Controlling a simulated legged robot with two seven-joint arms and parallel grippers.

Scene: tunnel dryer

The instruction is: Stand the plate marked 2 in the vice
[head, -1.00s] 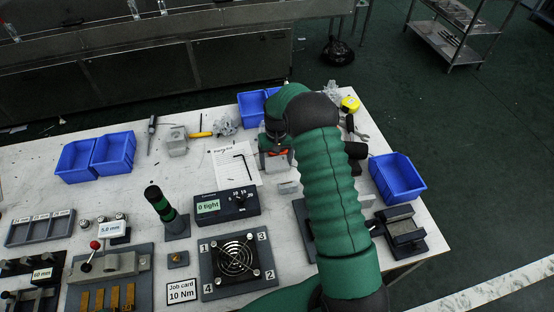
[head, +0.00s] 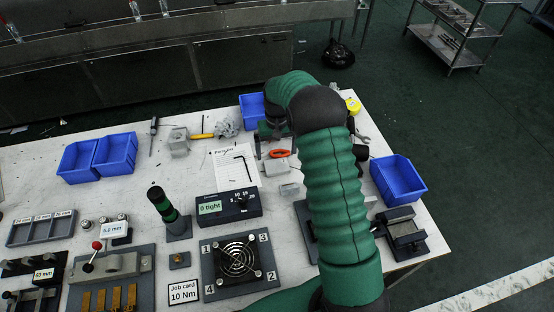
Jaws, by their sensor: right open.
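My right gripper (head: 270,133) is at the back middle of the bench, open, partly hidden by its own green arm. It is just behind an orange-red item (head: 279,153) and a grey block (head: 277,167), apart from them. The dark vice-like block (head: 403,235) with a pale top stands at the right front edge of the bench. I cannot make out a separate plate marked 2. A "2" shows on a corner of the dark fan base (head: 208,282). A dark item (head: 305,230) is mostly hidden behind my arm. My left gripper is not in view.
Blue bins stand at the right (head: 398,180), back (head: 251,106) and left (head: 115,153). A torque display (head: 228,207), a lamp post (head: 164,205), a paper sheet (head: 236,166) and a job card (head: 183,292) occupy the middle. Bare bench (head: 60,200) shows at left.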

